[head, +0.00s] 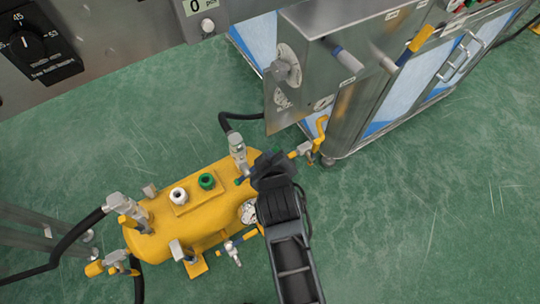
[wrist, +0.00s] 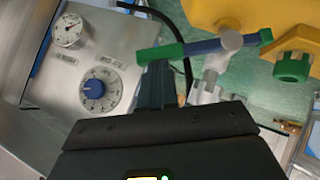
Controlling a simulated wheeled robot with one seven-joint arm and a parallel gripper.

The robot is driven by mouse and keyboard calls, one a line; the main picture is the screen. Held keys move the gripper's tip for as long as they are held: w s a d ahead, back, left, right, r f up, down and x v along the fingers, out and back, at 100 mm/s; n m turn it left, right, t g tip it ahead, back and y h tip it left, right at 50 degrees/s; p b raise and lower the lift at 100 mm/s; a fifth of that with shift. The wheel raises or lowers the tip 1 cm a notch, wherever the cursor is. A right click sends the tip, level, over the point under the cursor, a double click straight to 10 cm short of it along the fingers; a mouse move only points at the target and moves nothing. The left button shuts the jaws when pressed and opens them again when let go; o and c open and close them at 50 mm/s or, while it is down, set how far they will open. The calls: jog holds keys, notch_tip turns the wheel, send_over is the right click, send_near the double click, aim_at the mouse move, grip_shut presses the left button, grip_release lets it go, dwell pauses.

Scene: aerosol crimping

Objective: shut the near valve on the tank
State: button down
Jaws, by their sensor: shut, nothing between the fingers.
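The yellow tank (head: 150,235) lies on the green floor, with white and green knobs on top and several fittings around it. In the head view my gripper (head: 268,172) is at the tank's right end, beside a grey valve fitting (head: 239,150). In the wrist view a lever valve (wrist: 228,42) with a blue and green handle (wrist: 160,53) stands beside the yellow tank body (wrist: 212,12). My gripper (wrist: 157,84) is shut and empty, its fingertips just below the handle's left green end; I cannot tell if they touch. Another lever valve (head: 233,252) is at the tank's lower edge, partly behind my arm.
A steel cabinet (head: 345,115) with dials stands at the upper right, with a yellow-handled tap (head: 321,127) near its lower corner. Black hoses (head: 225,122) run to the tank. A control panel (head: 110,40) spans the upper left. The floor at the right is clear.

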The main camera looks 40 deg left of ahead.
aim_at(278, 148)
jog(key=shift+w+d+f+m+g+y, duration=0.1)
jog(key=shift+w+d+f+m+g, duration=0.1)
jog(key=shift+w+f+g, duration=0.3)
jog(key=shift+w+d+f+m+g+y, duration=0.1)
jog(key=shift+w+d+f+m+g, duration=0.25)
jog(key=shift+f, duration=0.4)
jog(key=shift+w+d+f+m+g+y, duration=0.1)
jog(key=shift+w+f+g, duration=0.15)
jog(key=shift+w+f, duration=0.3)
jog(key=shift+f, duration=0.15)
notch_tip(278, 148, up, 4)
jog(key=p, duration=0.3)
jog(key=shift+a+r, duration=0.1)
jog(key=shift+r, duration=0.15)
jog(key=w+p+v, duration=0.1)
jog(key=p+v, duration=0.1)
jog(key=v, duration=0.7)
jog(key=shift+d+r, duration=0.4)
jog(key=shift+d, duration=0.25)
jog(key=shift+w, duration=0.1)
